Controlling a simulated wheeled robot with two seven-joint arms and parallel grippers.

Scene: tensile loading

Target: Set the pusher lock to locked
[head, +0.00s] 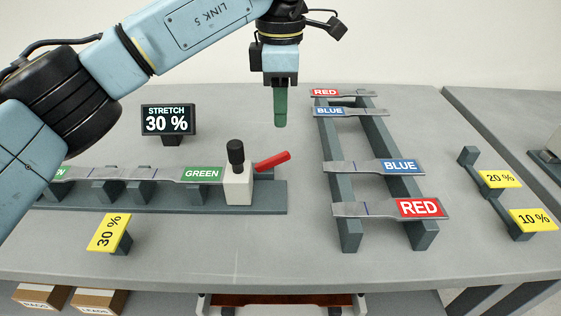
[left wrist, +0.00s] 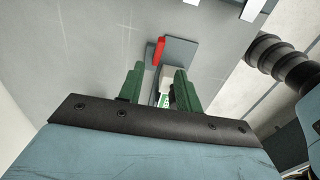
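The pusher lock shows as a red lever (head: 272,160) on a pale block (head: 238,187) with a black knob (head: 236,152) on top. The lever points right and slightly up from the block in the head view. In the left wrist view the red lever (left wrist: 158,51) and part of the pale block (left wrist: 168,73) show around the gap between my fingers. My left gripper (head: 280,122) hangs pointing down above and behind the lever, apart from it. In the left wrist view its green fingers (left wrist: 159,72) are spread and hold nothing. My right gripper is not in view.
A specimen labelled GREEN (head: 203,174) lies along the rail left of the block. A STRETCH 30 % sign (head: 168,121) stands behind it. A rack (head: 344,190) with red and blue labelled specimens stands right. A yellow 30 % tag (head: 108,232) stands in front. Table around the lever is clear.

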